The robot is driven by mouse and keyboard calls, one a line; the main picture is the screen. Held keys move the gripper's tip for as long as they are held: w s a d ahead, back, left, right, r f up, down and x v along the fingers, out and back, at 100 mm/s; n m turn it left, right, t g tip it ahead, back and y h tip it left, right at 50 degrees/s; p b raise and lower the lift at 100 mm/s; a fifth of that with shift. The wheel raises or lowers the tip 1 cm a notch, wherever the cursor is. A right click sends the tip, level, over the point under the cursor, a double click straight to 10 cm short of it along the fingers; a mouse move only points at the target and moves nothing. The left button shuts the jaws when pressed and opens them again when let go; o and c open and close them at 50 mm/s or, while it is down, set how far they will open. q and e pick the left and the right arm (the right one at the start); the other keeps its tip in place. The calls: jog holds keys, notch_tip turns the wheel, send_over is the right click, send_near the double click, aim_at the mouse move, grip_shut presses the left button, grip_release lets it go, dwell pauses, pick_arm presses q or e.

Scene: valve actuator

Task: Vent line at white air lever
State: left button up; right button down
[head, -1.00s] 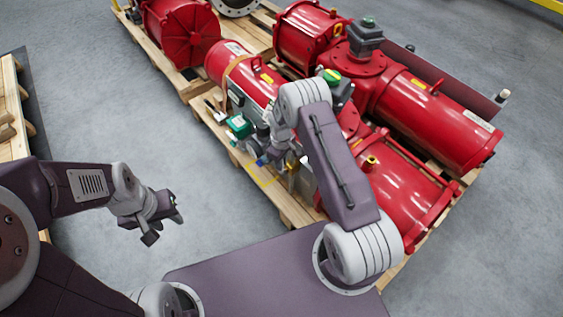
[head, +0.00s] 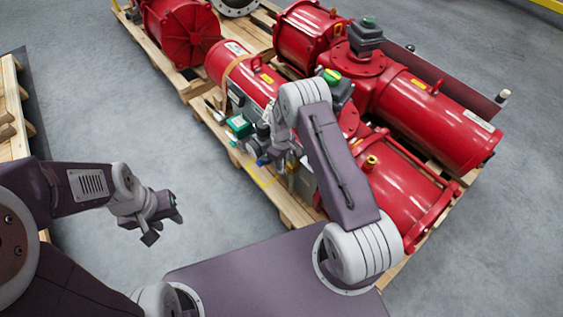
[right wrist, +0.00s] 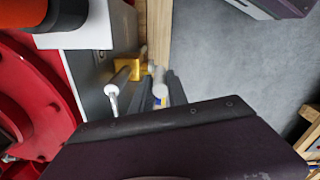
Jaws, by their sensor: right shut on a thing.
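In the right wrist view, a white piece with a small blue and yellow mark, seemingly the white air lever (right wrist: 160,91), lies between the two dark fingers of my right gripper (right wrist: 160,98). The gripper looks shut on it. A brass fitting (right wrist: 122,76) and a pale rod (right wrist: 113,92) are just left of the fingers. In the head view, my right gripper (head: 268,158) is at the near-left side of the red actuator (head: 256,82), and my arm and wrist hide much of the contact there. My left gripper (head: 164,221) is open and empty over the floor.
Large red actuator cylinders (head: 437,120) fill the wooden pallet (head: 296,207) behind and right of my right arm. A green-topped box (head: 238,124) sits left of my right gripper. Another pallet (head: 10,115) stands at the left edge. Grey floor between them is free.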

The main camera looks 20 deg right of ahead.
jog(key=shift+s, duration=0.2)
jog(key=b, duration=0.3)
jog(key=s+t+b, duration=0.1)
jog(key=b, duration=0.3)
jog(key=s+t+y+b, duration=0.1)
jog(key=b, duration=0.2)
jog(key=shift+s+d+f, duration=0.1)
jog(key=shift+d+f, duration=0.15)
jog(key=shift+d, duration=0.15)
